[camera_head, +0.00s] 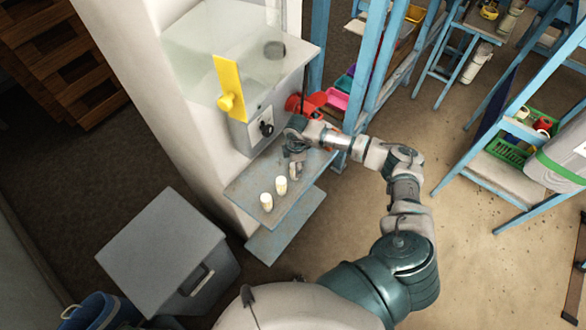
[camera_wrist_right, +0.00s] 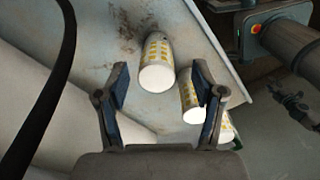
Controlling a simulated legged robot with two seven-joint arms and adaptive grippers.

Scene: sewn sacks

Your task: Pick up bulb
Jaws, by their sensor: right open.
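White bulb-like pieces with yellow markings stand on a grey shelf (camera_head: 243,184). In the head view I see one bulb (camera_head: 266,201) near the shelf's front and another bulb (camera_head: 281,185) just behind it. My right gripper (camera_head: 295,160) is over the shelf's far part, partly hiding what is under it. In the right wrist view, my right gripper (camera_wrist_right: 161,78) is open, with one bulb (camera_wrist_right: 157,64) ahead between its fingertips and no visible contact. A second bulb (camera_wrist_right: 189,98) is partly behind the right finger, and a third bulb (camera_wrist_right: 226,127) is beyond it. My left gripper is out of view.
A machine with a yellow lever (camera_head: 229,85) and a black knob (camera_head: 266,129) rises behind the shelf. Red bins (camera_head: 312,101) and a blue rack frame (camera_head: 370,65) stand close beyond my right gripper. A grey box (camera_head: 160,250) sits on the floor at left.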

